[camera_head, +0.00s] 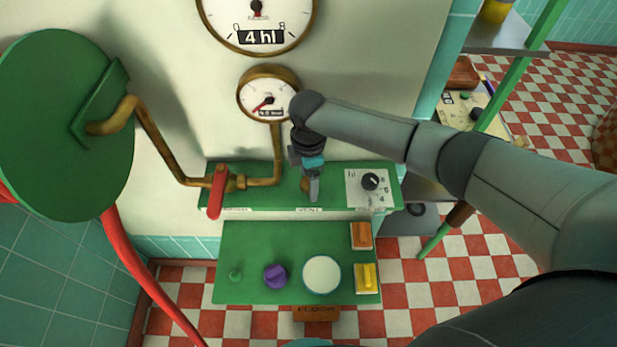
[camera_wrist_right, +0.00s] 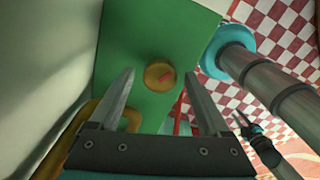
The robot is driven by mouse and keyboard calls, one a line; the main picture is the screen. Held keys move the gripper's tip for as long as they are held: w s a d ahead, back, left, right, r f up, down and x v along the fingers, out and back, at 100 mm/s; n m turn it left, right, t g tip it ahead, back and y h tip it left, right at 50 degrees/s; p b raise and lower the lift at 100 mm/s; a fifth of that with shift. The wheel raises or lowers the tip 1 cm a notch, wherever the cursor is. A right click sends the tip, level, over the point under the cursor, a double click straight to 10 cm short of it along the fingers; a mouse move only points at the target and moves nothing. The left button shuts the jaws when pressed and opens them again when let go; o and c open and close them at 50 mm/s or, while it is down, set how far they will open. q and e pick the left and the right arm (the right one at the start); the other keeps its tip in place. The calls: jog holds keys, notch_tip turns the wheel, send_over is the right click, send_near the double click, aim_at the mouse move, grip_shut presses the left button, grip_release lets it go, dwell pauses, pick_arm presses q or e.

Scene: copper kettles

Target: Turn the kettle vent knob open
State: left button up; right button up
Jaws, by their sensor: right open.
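The vent knob is a round brass knob with a red mark on its face (camera_wrist_right: 159,76), on the green panel. In the head view a little of its brass (camera_head: 304,186) shows behind my right gripper, above the "VENT" label (camera_head: 309,210). My right gripper (camera_head: 314,198) is in front of the knob. In the right wrist view the right gripper's fingers (camera_wrist_right: 158,73) are spread, with the knob seen between their tips. I cannot tell whether they touch it. A small dark forked end (camera_wrist_right: 243,122) in the right wrist view may be my left gripper.
A red lever valve (camera_head: 217,190) on a brass pipe is left of the knob. A white plate with a black dial (camera_head: 371,182) is close on the right. A small gauge (camera_head: 268,93) hangs above. The lower green shelf (camera_head: 250,240) bears several small objects.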

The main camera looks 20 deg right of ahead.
notch_tip(320, 180, up, 15)
jog(key=shift+r, duration=0.15)
dwell(0.4)
dwell(0.4)
